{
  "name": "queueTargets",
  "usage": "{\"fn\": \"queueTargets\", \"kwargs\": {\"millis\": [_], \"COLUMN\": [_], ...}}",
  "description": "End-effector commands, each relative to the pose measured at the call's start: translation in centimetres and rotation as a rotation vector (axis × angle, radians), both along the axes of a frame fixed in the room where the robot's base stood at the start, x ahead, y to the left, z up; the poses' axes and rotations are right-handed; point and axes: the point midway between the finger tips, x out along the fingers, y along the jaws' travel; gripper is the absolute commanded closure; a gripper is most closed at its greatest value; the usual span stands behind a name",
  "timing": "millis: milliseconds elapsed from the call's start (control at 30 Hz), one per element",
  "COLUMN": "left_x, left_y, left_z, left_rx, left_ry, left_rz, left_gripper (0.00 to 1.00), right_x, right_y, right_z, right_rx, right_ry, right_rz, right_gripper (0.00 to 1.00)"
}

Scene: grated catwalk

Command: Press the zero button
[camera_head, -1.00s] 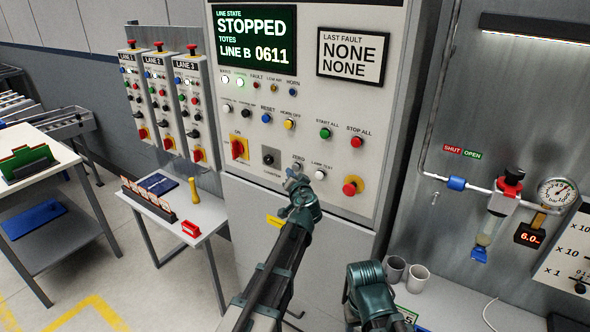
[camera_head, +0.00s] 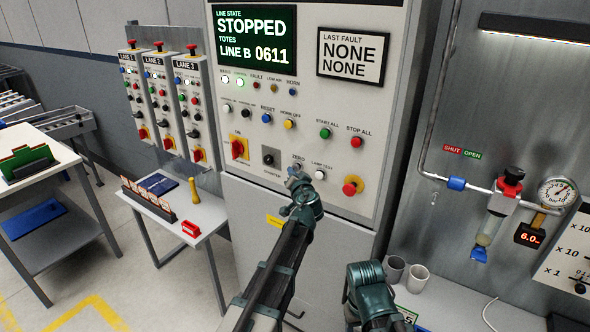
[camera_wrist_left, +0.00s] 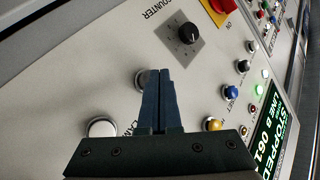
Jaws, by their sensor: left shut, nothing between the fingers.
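The zero button (camera_wrist_left: 141,79) is a round pale button on the grey control panel, under the ZERO label in the head view. In the left wrist view it sits right beside the fingertips, partly covered by them; I cannot tell whether they touch it. My left gripper (camera_wrist_left: 160,74) is shut and empty, its fingers together and pointing at the panel. In the head view, the left gripper (camera_head: 293,174) covers much of the button.
The white lamp test button (camera_head: 319,175) is just right of the gripper. The counter knob (camera_head: 270,157) is to the left, and a red emergency button (camera_head: 352,187) is farther right. The display (camera_head: 255,40) reads STOPPED, LINE B 0611.

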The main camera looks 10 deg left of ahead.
Motion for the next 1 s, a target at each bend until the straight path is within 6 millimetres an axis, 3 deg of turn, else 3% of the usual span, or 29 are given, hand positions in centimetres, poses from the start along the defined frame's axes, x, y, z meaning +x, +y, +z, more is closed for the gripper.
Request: {"fn": "queueTargets", "kwargs": {"millis": [1000], "left_x": [1.1], "left_y": [-0.4], "left_z": [0.0], "left_rx": [0.0], "left_ry": [0.0], "left_rz": [0.0], "left_gripper": [1.0], "right_x": [0.0], "right_y": [0.0], "right_z": [0.0], "right_rx": [0.0], "right_ry": [0.0], "right_rz": [0.0], "right_gripper": [0.39]}}
